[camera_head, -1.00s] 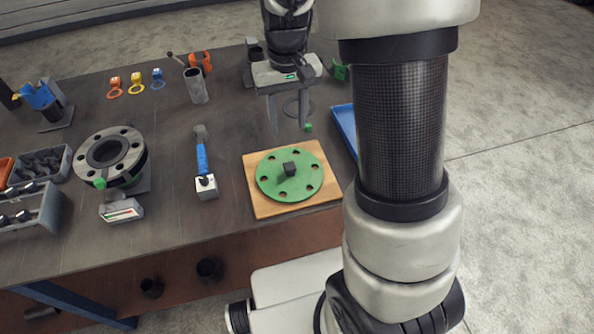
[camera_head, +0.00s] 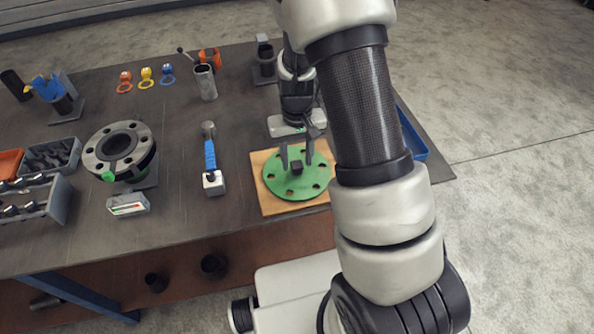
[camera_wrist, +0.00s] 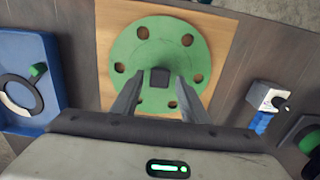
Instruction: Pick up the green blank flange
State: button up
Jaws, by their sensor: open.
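The green blank flange (camera_head: 275,184) is a round disc with several bolt holes and a dark square block (camera_head: 297,166) at its centre. It lies flat on a wooden board (camera_head: 268,206) on the table. My gripper (camera_head: 296,158) is open and points down at the flange, with its fingers on either side of the block's position in the picture. The wrist view also shows the flange (camera_wrist: 190,50), the block (camera_wrist: 160,78) just beyond my fingertips (camera_wrist: 158,78), and the board (camera_wrist: 225,25). I cannot tell whether the fingers touch anything.
A hammer-like tool with a blue handle (camera_head: 210,155) lies left of the board. A grey flanged pipe (camera_head: 105,165) stands farther left, with a small gauge (camera_head: 128,204) in front. A blue tray (camera_head: 412,135) is at the right, partly behind my arm.

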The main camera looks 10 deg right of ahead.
jog(key=shift+f, duration=1.2)
grip_shut()
jog(key=shift+w, duration=0.1)
jog(key=shift+r, duration=0.2)
